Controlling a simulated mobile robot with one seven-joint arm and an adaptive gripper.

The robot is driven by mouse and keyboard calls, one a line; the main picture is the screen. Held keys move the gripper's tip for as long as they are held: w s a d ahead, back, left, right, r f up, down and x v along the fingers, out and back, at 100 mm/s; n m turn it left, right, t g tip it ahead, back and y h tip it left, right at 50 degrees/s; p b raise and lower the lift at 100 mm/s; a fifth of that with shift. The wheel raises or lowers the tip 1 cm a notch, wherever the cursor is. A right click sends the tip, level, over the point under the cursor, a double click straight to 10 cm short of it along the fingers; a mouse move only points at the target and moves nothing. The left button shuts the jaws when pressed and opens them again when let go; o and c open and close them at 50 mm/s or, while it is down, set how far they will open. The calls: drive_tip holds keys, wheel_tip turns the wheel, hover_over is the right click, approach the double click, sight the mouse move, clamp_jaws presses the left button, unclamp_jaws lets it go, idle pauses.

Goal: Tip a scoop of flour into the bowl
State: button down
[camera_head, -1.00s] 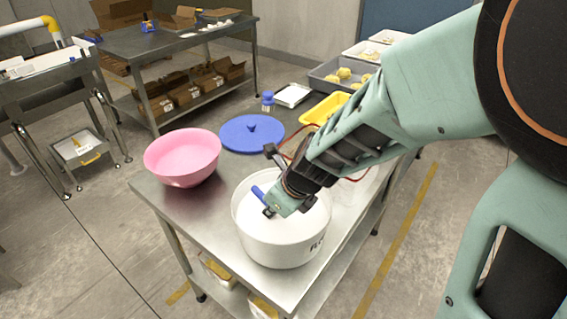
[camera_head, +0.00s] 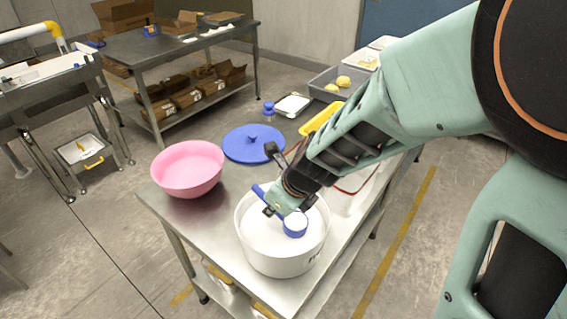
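The pink bowl (camera_head: 188,170) stands upright near the left edge of the steel table; its visible inside looks empty. A large white tub (camera_head: 270,262) of white flour stands in front of it to the right. My gripper (camera_head: 278,203) is shut on the handle of a blue scoop (camera_head: 260,190). The scoop's cup hangs over the tub's mouth and shows white flour in it. I cannot tell how far it is above the flour surface. The gripper is to the right of the bowl, apart from it. My arm hides part of the tub's far side.
A round blue lid (camera_head: 240,153) lies behind the tub, right of the bowl. A small blue-capped bottle (camera_head: 269,110), a white tray (camera_head: 293,105), a yellow tray (camera_head: 312,125) and a grey crate (camera_head: 322,84) are farther back. Bare table (camera_head: 205,218) lies between bowl and tub.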

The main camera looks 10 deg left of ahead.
drive_tip(key=shift+r+p, duration=3.25)
drive_tip(key=shift+r, duration=0.1)
drive_tip(key=shift+d+f, duration=0.1)
